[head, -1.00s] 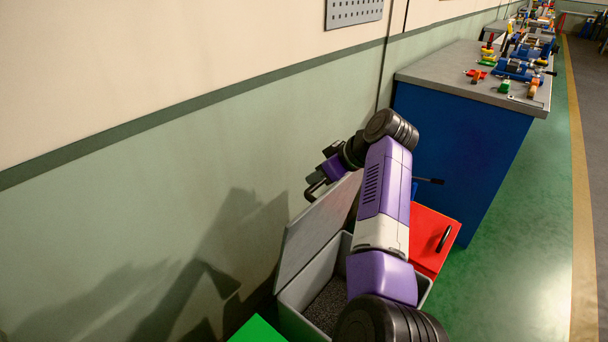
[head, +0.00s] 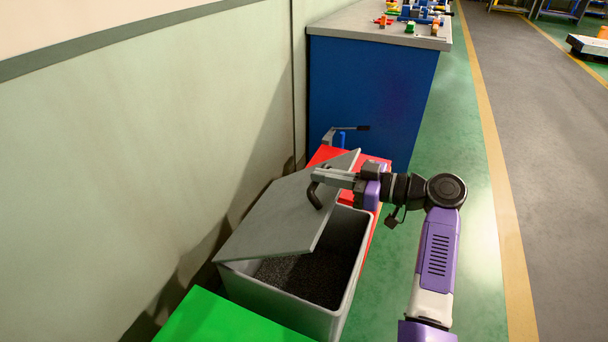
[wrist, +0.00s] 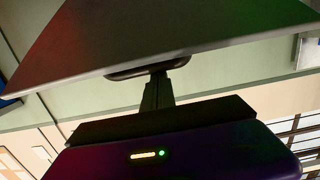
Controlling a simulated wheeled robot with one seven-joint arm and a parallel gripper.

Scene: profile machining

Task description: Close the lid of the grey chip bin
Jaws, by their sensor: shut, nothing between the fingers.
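The grey chip bin (head: 345,262) stands on the floor by the wall, with dark chips visible inside. Its grey lid (head: 270,215) is hinged on the wall side and tilted partly open over the bin. A dark curved handle (head: 317,192) sits on the lid near its free edge. My gripper (head: 318,176) is shut at the handle, with nothing seen held between the fingers. In the wrist view the lid (wrist: 150,35) fills the top, and the handle (wrist: 148,69) lies at the tips of my fingers; whether they touch it I cannot tell.
A blue workbench (head: 370,90) with tools on top stands beyond. The green floor to the right is clear.

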